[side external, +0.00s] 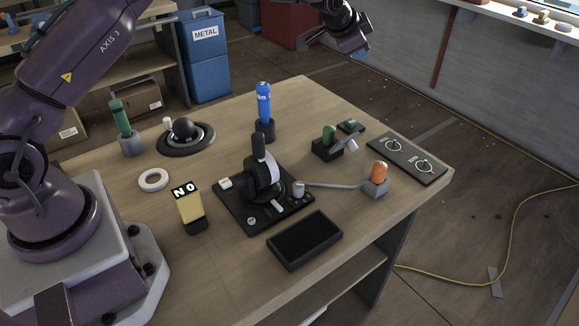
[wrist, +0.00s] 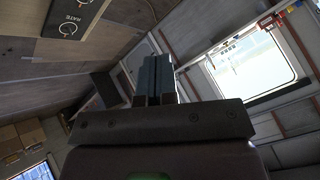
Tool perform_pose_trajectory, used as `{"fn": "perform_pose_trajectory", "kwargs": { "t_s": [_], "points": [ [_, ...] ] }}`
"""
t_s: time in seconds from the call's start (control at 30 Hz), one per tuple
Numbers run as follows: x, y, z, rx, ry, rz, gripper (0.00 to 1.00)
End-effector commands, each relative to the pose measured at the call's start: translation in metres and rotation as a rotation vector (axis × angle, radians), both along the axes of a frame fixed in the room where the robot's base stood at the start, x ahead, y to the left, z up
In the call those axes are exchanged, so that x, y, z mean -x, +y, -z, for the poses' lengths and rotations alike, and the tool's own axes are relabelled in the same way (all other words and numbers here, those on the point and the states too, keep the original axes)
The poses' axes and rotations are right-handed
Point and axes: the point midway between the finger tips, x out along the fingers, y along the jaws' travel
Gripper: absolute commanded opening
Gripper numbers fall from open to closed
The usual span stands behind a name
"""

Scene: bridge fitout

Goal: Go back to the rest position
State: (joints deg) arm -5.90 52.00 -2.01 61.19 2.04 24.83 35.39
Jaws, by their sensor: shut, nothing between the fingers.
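My gripper (side external: 361,54) is at the top of the side view, high beyond the far edge of the wooden table (side external: 110,190) and clear of everything on it. In the wrist view its two fingers (wrist: 155,72) lie together, shut with nothing between them. The wrist view looks out at the room, with a table corner carrying the dark dial panel (wrist: 72,18) at upper left. The black lever unit (side external: 262,190) stands mid-table in the side view.
The table holds a blue bottle-like item (side external: 263,103) in a holder, a green-handled item (side external: 120,118), a black ball unit (side external: 185,133), a white ring (side external: 153,180), a yellow block (side external: 190,207), an orange knob (side external: 379,172) and a black tray (side external: 304,240). A blue bin (side external: 203,60) stands behind.

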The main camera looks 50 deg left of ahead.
Motion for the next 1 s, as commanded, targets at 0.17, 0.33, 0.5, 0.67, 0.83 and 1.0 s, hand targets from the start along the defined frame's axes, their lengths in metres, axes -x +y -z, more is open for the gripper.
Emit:
{"fn": "perform_pose_trajectory", "kwargs": {
  "t_s": [0.17,0.33,0.5,0.67,0.83,1.0],
  "points": [
    [0.063,-0.017,-0.08,0.069,0.032,-0.066,0.0],
    [0.138,-0.029,-0.131,0.133,0.069,-0.137,0.0],
    [0.223,-0.039,-0.159,0.196,0.108,-0.214,0.0],
    [0.306,-0.046,-0.165,0.255,0.143,-0.288,0.0],
    [0.387,-0.051,-0.15,0.314,0.179,-0.365,0.0],
    [0.437,-0.054,-0.128,0.354,0.206,-0.419,0.0]
  ]
}}
